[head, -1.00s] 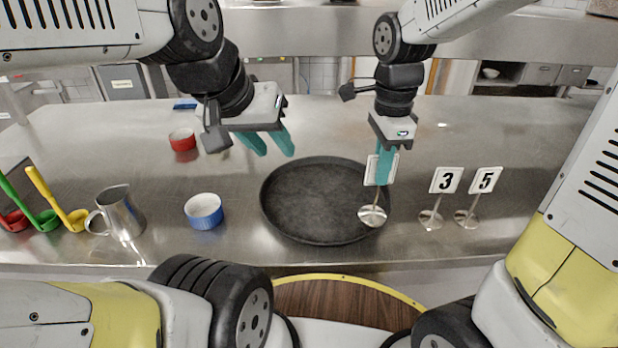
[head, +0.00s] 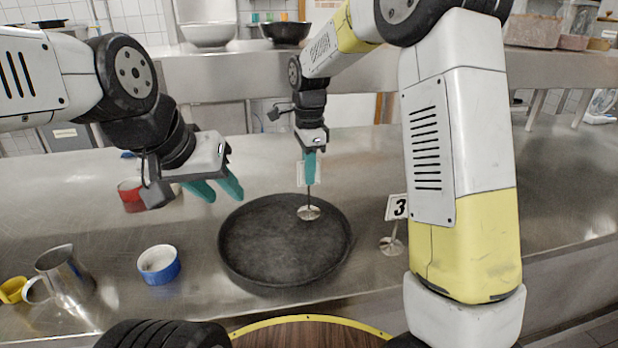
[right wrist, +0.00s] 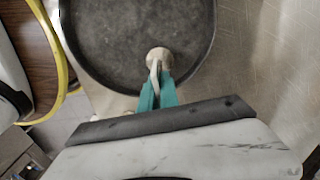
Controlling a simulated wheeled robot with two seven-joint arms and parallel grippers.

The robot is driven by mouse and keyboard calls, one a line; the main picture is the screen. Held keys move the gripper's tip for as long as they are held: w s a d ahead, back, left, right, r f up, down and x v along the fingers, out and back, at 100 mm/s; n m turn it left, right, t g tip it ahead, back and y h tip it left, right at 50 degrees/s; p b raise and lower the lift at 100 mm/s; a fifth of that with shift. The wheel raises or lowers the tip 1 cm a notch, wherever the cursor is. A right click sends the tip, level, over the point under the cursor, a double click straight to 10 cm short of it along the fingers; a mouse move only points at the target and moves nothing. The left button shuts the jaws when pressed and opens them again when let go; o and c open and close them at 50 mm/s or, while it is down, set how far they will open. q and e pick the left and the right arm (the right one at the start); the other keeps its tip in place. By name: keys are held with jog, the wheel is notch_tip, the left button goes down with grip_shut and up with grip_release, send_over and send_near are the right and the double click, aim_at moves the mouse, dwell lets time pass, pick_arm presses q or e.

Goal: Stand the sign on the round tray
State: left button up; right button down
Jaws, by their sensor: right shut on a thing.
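The round tray (head: 270,245) is dark and lies on the steel counter in the head view. My right gripper (head: 309,178) is shut on the sign (head: 308,212), a white plate on a thin stem with a round metal base. The sign is upright, and its base appears over the right back part of the tray. I cannot tell whether the base touches the tray. The sign's base also shows over the tray in the right wrist view (right wrist: 159,56). My left gripper (head: 219,188) is open and empty, left of the tray and above the counter.
A sign numbered 3 (head: 396,207) stands right of the tray, partly beside my right arm. A blue ramekin (head: 159,266), a metal pitcher (head: 65,277) and a red ramekin (head: 131,194) stand to the left. A raised shelf (head: 220,72) runs along the back.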

aim_at(309, 188)
jog(key=shift+s+f, duration=0.1)
jog(key=shift+f, duration=1.55)
jog(key=c, duration=1.6)
grip_release()
